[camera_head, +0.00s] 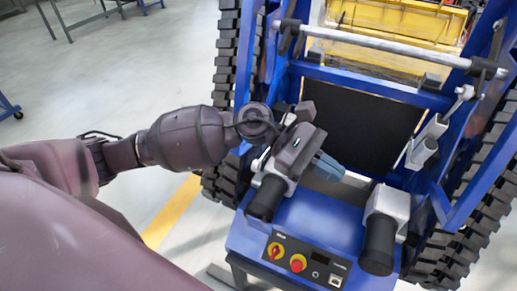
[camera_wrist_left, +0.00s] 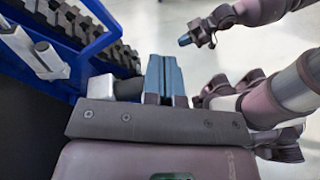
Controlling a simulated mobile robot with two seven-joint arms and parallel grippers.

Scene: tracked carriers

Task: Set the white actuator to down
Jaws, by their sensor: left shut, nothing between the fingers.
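The white actuator (camera_head: 424,147) appears to be the pale tubular part at the right inner side of the blue tracked carrier (camera_head: 310,222). It slants up to the right. It also shows at the upper left of the left wrist view (camera_wrist_left: 32,48). My left gripper (camera_head: 328,168) reaches over the carrier's near end, its blue fingers shut together and empty. The fingers also show in the left wrist view (camera_wrist_left: 164,78), apart from the actuator. My right gripper (camera_wrist_left: 186,40) shows small in the left wrist view, away from the carrier; its finger gap is unclear.
Two pale blocks with black cylinders, one left (camera_head: 265,198) and one right (camera_head: 380,242), stand on the near end. A control panel (camera_head: 305,264) with red knobs lies between them. A grey crossbar (camera_head: 385,45) spans the carrier. Black tracks (camera_head: 225,100) flank it.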

